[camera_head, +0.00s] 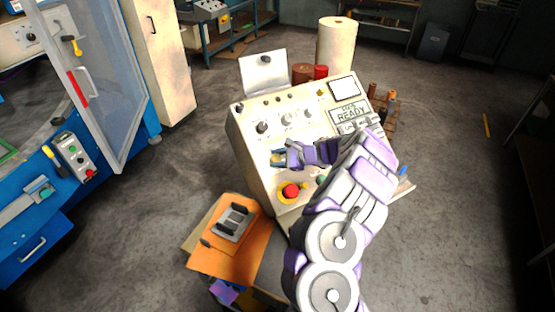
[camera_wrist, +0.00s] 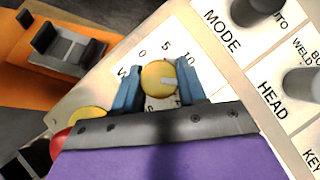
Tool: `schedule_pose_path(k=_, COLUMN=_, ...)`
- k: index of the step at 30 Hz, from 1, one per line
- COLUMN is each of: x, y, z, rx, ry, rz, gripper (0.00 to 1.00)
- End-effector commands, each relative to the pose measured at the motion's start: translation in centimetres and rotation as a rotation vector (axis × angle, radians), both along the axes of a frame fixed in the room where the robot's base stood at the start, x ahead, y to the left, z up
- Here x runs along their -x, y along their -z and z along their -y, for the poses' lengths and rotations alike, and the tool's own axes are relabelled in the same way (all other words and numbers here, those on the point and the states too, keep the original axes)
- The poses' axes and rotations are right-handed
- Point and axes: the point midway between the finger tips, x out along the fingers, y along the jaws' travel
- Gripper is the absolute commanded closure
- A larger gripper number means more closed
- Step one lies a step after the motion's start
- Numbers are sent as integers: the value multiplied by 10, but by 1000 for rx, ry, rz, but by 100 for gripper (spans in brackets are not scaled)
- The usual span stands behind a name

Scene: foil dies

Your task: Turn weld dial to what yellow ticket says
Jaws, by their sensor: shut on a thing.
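The weld dial is a round gold knob (camera_wrist: 159,78) with a pale pointer mark on its right side, on a white panel scale printed 0, 5 and 10. Its label is mostly hidden; only a "W" shows. My gripper (camera_wrist: 160,88) has its two blue fingers on either side of the knob and is shut on it. In the head view my gripper (camera_head: 278,158) reaches the left part of the cream control console (camera_head: 250,165), and the dial is hard to make out there. I cannot make out a yellow ticket with readable writing in either view.
MODE (camera_wrist: 245,10) and HEAD (camera_wrist: 302,82) knobs sit near the dial. A red emergency button (camera_head: 291,191) on a yellow ring is on the console front, below my gripper. A READY display (camera_head: 350,112) is at right. An orange board (camera_head: 225,262) with a metal fixture stands at front left.

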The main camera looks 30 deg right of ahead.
Motion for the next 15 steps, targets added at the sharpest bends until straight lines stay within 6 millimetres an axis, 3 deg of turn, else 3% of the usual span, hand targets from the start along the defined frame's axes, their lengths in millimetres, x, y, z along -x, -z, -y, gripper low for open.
schedule_pose_path(k=8, x=0, y=1, z=2, rx=3, ry=3, rz=0, gripper=89)
schedule_pose_path(k=9, x=0, y=1, z=2, rx=3, ry=3, rz=0, gripper=57)
schedule_pose_path(k=15, x=1, y=1, z=1, rx=2, ry=0, rz=0, gripper=38)
